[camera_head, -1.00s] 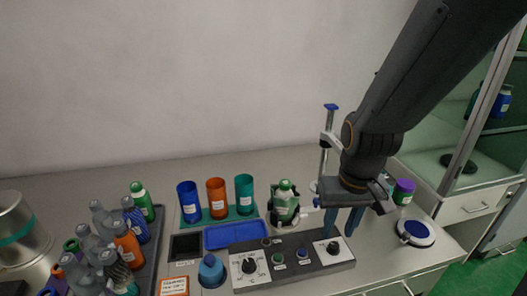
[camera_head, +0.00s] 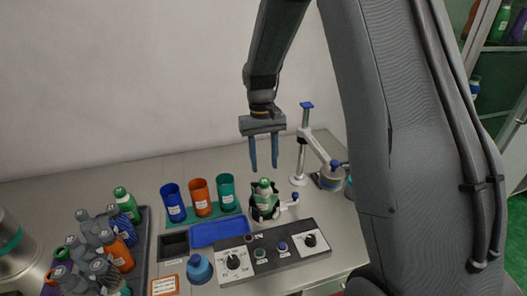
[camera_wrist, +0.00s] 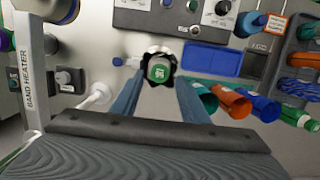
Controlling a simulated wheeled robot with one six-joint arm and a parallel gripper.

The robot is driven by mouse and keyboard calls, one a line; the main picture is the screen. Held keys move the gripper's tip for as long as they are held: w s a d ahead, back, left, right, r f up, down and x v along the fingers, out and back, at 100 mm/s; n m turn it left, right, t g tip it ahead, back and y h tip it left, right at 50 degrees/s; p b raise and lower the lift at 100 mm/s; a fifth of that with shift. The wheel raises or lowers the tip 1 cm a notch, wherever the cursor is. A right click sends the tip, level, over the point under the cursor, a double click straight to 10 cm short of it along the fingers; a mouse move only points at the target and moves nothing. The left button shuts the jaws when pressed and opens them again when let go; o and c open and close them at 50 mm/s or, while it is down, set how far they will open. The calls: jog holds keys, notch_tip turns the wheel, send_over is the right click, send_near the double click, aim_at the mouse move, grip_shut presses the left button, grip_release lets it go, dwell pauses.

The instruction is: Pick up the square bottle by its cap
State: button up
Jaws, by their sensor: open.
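A green bottle (camera_head: 264,196) with a pale green cap (camera_head: 264,182) stands upright in a black holder on the bench; I cannot tell from here whether its body is square. My gripper (camera_head: 264,167) points down, open and empty, with its two blue fingers just above the cap in the head view. In the wrist view the round cap (camera_wrist: 159,71) shows between and slightly beyond the fingertips, ringed by the black holder (camera_wrist: 146,56). The fingers do not appear to touch it.
A control panel (camera_head: 268,262) with knobs lies in front of the holder. Blue, orange and teal cups (camera_head: 200,197) and a blue tray (camera_head: 220,232) stand left. A post with an arm (camera_head: 303,150) rises close on the right. A crate of bottles (camera_head: 145,235) is far left.

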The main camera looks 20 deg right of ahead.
aim_at(264, 180)
jog(key=shift+w, duration=0.6)
jog(key=shift+f, duration=0.3)
jog(key=f+b, duration=0.1)
jog(key=f, duration=0.1)
jog(key=f+b, duration=0.1)
jog(key=f, duration=0.1)
jog(key=s+f+b, duration=0.1)
jog(key=f+b, duration=0.1)
jog(key=shift+s+f, duration=0.2)
jog(key=shift+f, duration=0.4)
jog(key=shift+s+f, duration=0.15)
jog(key=shift+f, duration=0.4)
jog(key=c, duration=0.5)
jog(key=shift+r, duration=0.15)
